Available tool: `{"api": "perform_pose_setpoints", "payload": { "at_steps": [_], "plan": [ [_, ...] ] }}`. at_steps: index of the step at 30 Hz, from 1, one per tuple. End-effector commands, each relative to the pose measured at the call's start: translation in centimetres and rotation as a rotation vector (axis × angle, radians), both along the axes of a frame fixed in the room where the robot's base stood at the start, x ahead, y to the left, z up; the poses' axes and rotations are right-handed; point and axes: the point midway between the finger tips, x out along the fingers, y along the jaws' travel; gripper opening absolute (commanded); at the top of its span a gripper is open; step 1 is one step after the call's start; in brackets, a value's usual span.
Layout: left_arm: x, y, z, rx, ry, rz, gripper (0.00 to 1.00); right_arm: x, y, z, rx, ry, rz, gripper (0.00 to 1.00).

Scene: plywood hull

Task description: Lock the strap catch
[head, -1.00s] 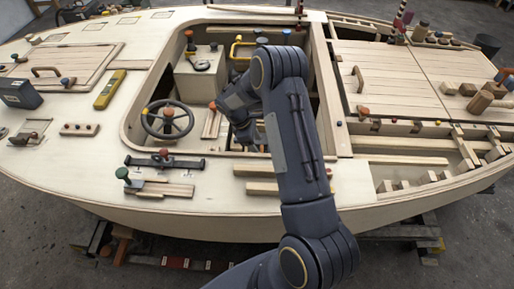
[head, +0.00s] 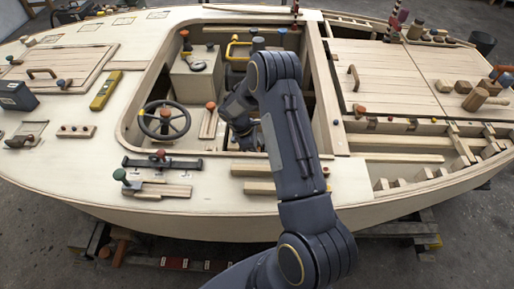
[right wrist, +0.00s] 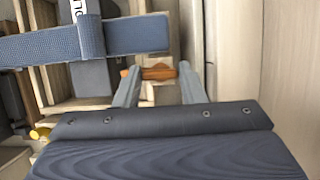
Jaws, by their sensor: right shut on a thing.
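In the right wrist view a wide blue-grey strap (right wrist: 110,36) runs across a dark box (right wrist: 95,75). Just below the strap's right part is a small orange-brown wooden piece (right wrist: 158,72), perhaps the strap catch. My right gripper (right wrist: 157,70) has this piece between its two pale fingers and is shut on it. Whether the catch is locked cannot be told. In the head view my right arm reaches into the cockpit and its wrist (head: 240,108) is low inside; the fingers, strap and catch are hidden there. My left gripper is out of view.
A pale box (head: 196,78) is behind. In the wrist view a pale wall (right wrist: 235,50) is close on the right.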

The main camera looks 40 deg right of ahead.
Motion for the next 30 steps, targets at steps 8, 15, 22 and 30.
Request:
{"api": "perform_pose_setpoints", "payload": {
  "at_steps": [8,15,22,30],
  "plan": [
    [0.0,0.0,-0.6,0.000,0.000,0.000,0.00,0.1,0.0,-0.1,0.000,-0.001,-0.049,0.14],
    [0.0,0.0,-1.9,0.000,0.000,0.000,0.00,0.2,-0.1,-0.3,0.001,-0.002,-0.202,0.14],
    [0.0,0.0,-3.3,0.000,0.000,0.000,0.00,0.3,-0.2,-0.2,0.000,-0.003,-0.414,0.14],
    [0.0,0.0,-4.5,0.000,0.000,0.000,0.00,0.3,-0.4,-0.1,0.000,-0.003,-0.670,0.14]
  ]
}}
